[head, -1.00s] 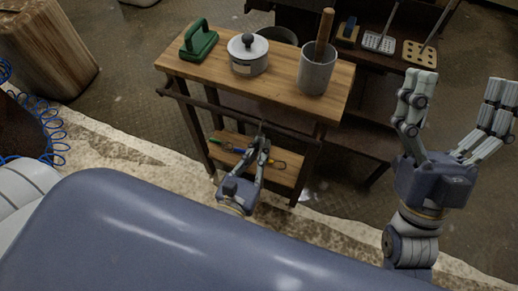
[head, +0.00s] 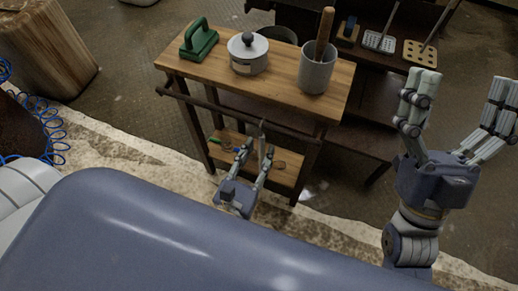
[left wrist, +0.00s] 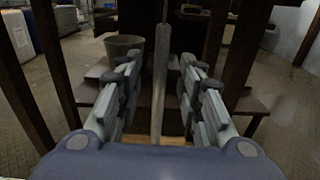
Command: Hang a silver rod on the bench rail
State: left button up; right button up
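The silver rod (left wrist: 160,85) stands upright between the fingers of my left gripper (left wrist: 160,95) in the left wrist view, with a gap on each side. In the head view the rod (head: 262,133) shows as a thin strip at the bench rail (head: 220,108), along the bench's near side. It appears to hang there, but its top contact is too small to make out. My left gripper (head: 258,150) is open around the rod, below the rail. My right gripper (head: 463,85) is open and empty, right of the bench.
The wooden bench top (head: 280,82) carries a green-handled tool (head: 199,40), a lidded pot (head: 248,55) and a grey canister (head: 317,70) with a wooden handle in it. The lower shelf (head: 285,176) holds small tools. A dark rack (head: 375,100) stands behind at right.

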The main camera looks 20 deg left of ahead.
pick_arm(q)
jog(key=s, duration=1.1)
jog(key=shift+a, duration=0.2)
dwell(0.4)
